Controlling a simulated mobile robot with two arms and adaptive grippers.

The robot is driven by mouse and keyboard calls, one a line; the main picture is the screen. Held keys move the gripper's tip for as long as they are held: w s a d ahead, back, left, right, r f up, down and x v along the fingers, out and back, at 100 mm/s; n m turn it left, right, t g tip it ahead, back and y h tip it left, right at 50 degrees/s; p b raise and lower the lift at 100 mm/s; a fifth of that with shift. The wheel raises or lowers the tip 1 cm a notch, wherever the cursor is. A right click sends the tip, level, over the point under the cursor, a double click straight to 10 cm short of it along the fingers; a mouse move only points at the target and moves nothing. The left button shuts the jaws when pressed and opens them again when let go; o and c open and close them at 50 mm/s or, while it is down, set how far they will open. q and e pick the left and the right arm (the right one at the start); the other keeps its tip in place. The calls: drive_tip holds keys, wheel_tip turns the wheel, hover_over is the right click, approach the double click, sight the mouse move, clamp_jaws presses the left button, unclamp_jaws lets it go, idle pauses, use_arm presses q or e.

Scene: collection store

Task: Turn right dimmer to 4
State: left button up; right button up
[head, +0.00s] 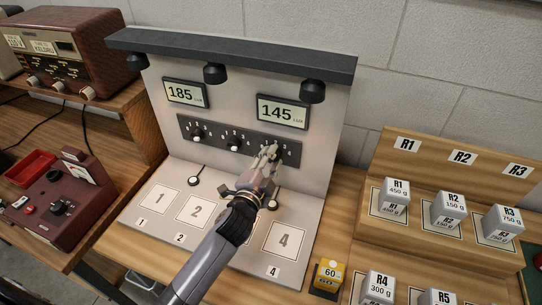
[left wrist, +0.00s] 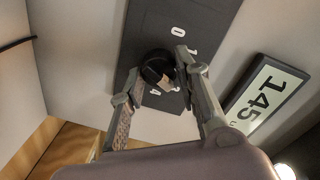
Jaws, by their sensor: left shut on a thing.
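The right dimmer is a round black knob (left wrist: 157,66) on a dark panel (left wrist: 165,22) with pale numerals around it. A pale pointer part shows on the knob's lower side, but its exact setting is hard to tell. A 0 shows above the knob and a 4 below it. My left gripper (left wrist: 158,85) is shut on the knob, one finger at each side. In the head view my left gripper (head: 268,156) reaches the panel's right end and hides the right dimmer. The left dimmer (head: 197,135) and middle dimmer (head: 234,144) are free. My right gripper is not in view.
Displays above the panel read 185 (head: 184,92) and 145 (head: 282,112). Black lamps (head: 214,73) hang under the top beam. Numbered pads (head: 160,199) lie below. A wooden stand with grey weight blocks (head: 397,193) is at right, and a yellow block (head: 329,271) is in front.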

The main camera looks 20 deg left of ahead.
use_arm(q)
drive_tip(key=m+p, duration=0.1)
drive_tip(key=m, duration=0.4)
drive_tip(key=shift+y, duration=0.3)
drive_tip(key=shift+d+f+m+y+p, duration=0.1)
drive_tip(key=shift+m+y+p, duration=0.35)
drive_tip(key=shift+m, duration=1.85)
drive_tip(key=o, duration=1.2)
drive_tip(key=shift+c, duration=0.2)
drive_tip(key=s, duration=1.2)
drive_tip(key=shift+r, duration=0.35)
